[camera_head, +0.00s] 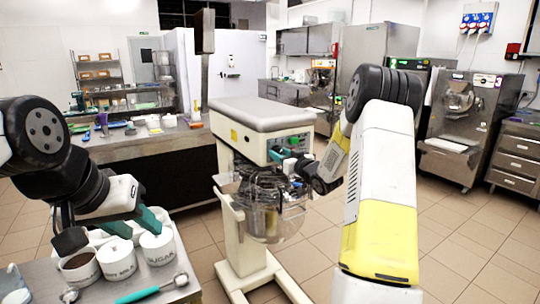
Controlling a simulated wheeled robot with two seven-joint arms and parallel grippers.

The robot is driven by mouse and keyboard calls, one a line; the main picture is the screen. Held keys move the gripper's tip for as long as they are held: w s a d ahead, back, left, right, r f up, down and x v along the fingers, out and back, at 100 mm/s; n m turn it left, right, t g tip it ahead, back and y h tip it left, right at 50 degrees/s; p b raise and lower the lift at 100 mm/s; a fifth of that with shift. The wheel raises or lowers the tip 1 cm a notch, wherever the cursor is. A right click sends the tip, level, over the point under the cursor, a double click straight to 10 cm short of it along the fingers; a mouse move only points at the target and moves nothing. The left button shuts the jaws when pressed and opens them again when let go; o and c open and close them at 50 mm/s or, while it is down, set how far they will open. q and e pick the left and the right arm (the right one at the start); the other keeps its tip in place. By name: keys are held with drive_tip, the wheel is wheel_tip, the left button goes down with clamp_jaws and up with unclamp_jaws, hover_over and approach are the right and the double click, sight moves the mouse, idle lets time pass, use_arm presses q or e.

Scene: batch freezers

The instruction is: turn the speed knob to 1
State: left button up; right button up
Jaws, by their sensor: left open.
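The cream mixer (262,116) stands in the middle, with a control panel (294,141) on its front right side. I cannot make out the speed knob or its setting; it is too small or hidden by my gripper. My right gripper (279,157), with teal fingertips, is at the front of the mixer just below the panel. I cannot tell whether it touches anything or how far its jaws are apart. My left gripper (133,223) is open, its teal fingers apart, above the white canisters on the near-left table.
A wire guard and clear bowl (268,215) sit below the mixer head. A steel counter (150,140) is behind. Tiled floor is free to the right.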

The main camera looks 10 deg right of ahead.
clamp_jaws()
drive_tip(key=shift+n, duration=0.3)
drive_tip(key=n, duration=1.2)
drive_tip(key=shift+n, duration=0.3)
drive_tip(key=n, duration=0.4)
drive_tip(key=shift+n, duration=0.3)
